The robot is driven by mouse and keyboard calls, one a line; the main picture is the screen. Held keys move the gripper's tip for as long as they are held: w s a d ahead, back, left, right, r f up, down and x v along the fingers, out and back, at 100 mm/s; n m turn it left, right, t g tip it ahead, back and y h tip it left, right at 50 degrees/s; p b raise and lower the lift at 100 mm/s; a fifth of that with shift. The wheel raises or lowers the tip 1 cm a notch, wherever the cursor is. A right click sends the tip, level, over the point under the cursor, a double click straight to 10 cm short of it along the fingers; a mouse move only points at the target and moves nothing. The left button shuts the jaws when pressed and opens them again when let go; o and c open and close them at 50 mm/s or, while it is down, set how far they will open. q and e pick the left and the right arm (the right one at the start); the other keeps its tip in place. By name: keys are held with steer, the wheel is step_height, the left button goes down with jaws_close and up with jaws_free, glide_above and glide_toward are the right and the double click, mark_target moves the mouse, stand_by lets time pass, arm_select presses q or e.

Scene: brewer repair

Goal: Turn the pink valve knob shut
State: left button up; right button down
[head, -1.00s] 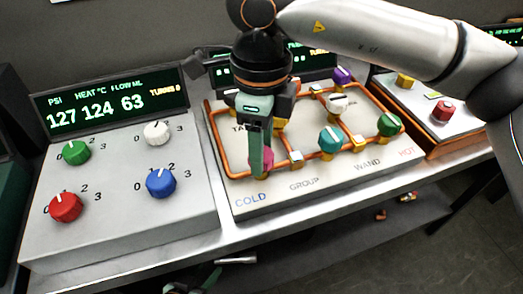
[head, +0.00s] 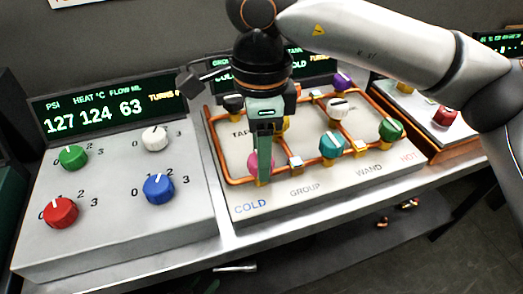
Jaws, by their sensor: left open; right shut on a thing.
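The pink valve knob (head: 253,162) sits at the front left corner of the orange pipework on the valve panel (head: 285,198), above the COLD label. My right gripper (head: 262,172) comes down over it from above, its green fingers shut on the knob. The fingers hide much of the knob, so its pointer cannot be read. My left gripper is not in view.
Teal (head: 332,145), green (head: 390,130), white (head: 339,108) and purple (head: 342,83) knobs stand on the same panel. At left, a grey box carries red (head: 61,212), blue (head: 159,188), green and white dials under a display (head: 108,110) reading 127 124 63. My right arm spans the upper right.

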steer(key=shift+r, duration=0.1)
steer(key=shift+c, duration=1.7)
jaws_free()
step_height(320, 180, up, 12)
steer(key=p, duration=0.1)
steer(key=shift+r+p, duration=0.2)
steer(key=shift+p, duration=0.2)
